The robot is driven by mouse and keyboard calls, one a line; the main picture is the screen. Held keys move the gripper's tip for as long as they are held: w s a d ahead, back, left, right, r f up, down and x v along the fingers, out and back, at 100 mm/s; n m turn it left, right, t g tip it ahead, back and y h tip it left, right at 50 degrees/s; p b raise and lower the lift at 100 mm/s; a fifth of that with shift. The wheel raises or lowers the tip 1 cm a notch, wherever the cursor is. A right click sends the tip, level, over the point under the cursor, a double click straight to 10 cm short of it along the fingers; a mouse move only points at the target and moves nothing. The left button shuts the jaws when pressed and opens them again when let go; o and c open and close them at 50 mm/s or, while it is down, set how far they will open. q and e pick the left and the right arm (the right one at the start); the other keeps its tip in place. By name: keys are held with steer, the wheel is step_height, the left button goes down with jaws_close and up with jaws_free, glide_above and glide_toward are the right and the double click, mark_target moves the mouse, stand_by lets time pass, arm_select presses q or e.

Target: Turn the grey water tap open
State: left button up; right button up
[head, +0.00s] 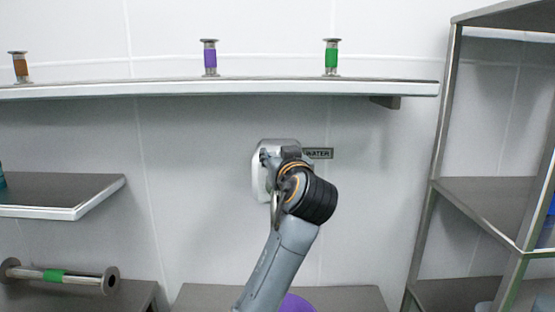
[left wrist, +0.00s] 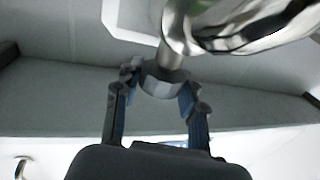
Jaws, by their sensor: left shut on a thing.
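The water tap is fixed to a pale wall plate (head: 259,182) beside a small WATER label (head: 319,153). In the head view my left wrist hides most of the tap. In the left wrist view the grey tap handle (left wrist: 163,82) is a short metal piece below a shiny curved metal pipe (left wrist: 245,28). My left gripper (left wrist: 160,88) is shut on this handle, with one dark finger with blue pads on each side of it. My right gripper is in neither view.
A long wall shelf (head: 220,88) above the tap bears fittings with brown, purple (head: 210,58) and green (head: 331,58) bands. A metal rack (head: 480,200) stands at the right. A lower shelf (head: 60,195) is at the left, and a purple thing (head: 298,303) lies below my arm.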

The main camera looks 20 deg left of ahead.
arm_select(q)
steer(key=shift+y, duration=0.3)
steer(key=o, duration=1.2)
steer(key=shift+w, duration=0.15)
steer(key=v, duration=1.2)
